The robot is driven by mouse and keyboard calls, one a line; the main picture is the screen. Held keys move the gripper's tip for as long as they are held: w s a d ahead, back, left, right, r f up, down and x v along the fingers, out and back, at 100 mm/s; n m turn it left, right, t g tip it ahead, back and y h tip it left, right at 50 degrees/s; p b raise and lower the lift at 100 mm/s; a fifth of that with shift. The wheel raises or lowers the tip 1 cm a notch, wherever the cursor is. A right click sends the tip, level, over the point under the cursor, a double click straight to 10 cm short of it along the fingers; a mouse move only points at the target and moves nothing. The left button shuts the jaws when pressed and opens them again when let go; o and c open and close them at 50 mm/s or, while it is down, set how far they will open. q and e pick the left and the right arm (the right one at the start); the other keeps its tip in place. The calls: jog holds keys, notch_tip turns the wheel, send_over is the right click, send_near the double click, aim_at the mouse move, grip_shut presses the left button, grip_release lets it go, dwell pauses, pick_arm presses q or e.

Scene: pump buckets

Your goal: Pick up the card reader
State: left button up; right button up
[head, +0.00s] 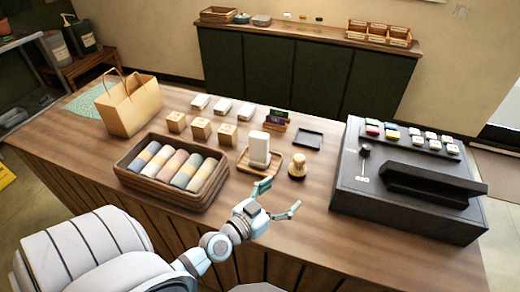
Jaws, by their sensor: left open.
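A white upright device (259,149), which looks like the card reader, stands on a small wooden tray (243,166) near the middle of the counter. My right gripper does not show.
A basket of rolled cloths (172,168) is at left, a dark cash register (408,182) at right. Small boxes (200,129) and a card holder (276,121) stand behind. The counter (310,198) is bare before the register.

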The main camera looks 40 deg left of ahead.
aim_at(258, 146)
pick_arm(q)
jog(key=a+n+y, duration=0.5)
jog(key=a+y, duration=0.3)
jog(key=a, duration=0.5)
jog(key=b+x, duration=0.4)
jog(key=x, duration=1)
jog(key=shift+w+a+f, duration=0.1)
jog(key=shift+w+f, duration=0.05)
jog(key=shift+c, duration=0.2)
grip_shut()
